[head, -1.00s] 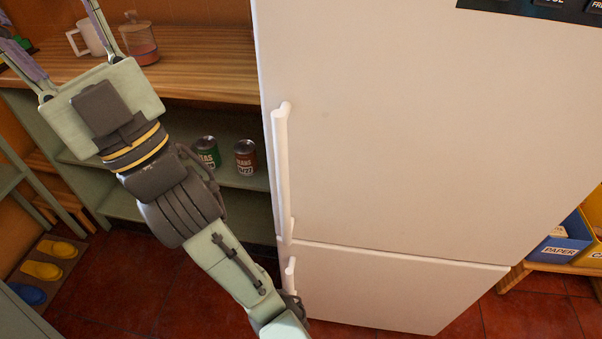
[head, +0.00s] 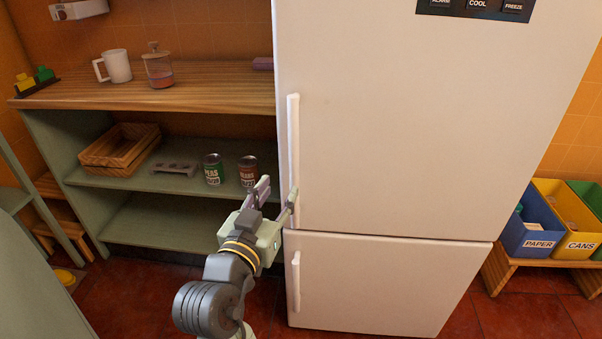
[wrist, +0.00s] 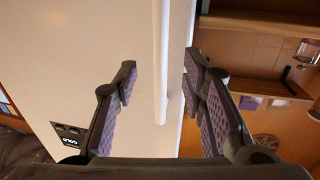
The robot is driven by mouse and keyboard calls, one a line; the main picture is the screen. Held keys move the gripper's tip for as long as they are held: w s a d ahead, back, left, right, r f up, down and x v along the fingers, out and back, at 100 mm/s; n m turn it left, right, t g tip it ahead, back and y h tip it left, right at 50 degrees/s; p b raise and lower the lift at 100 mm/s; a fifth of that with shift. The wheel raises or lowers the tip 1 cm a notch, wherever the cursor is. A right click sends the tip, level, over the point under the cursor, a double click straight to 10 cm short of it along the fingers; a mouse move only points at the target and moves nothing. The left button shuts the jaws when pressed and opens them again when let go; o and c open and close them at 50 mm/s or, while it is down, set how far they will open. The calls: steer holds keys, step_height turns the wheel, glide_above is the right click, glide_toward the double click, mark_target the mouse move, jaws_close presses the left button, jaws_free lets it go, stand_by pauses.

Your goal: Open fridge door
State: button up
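The white fridge has a large upper door (head: 400,130) and a smaller lower door (head: 385,285), both shut. The upper door's long vertical white handle (head: 293,140) is on its left edge. The lower door has a short handle (head: 296,280). My gripper (head: 278,190) is open beside the lower end of the upper handle. In the wrist view the gripper fingers (wrist: 158,88) are spread apart, with the upper handle (wrist: 160,60) lying between them and the fridge door behind it. I cannot tell how deep the handle sits between the pads; no finger visibly touches it.
A shelf unit with a wooden top (head: 210,88) stands left of the fridge, close to my gripper. It holds a mug (head: 117,66), a glass press (head: 158,68), a crate (head: 118,150) and cans (head: 213,170). Bins (head: 530,228) stand on a low bench at right.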

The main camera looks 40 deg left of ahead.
mark_target(292, 167)
steer(key=p+x, duration=0.2)
steer(key=x, duration=0.8)
steer(key=shift+w+a, duration=0.15)
steer(key=shift+w, duration=0.15)
jaws_close()
stand_by(0.4)
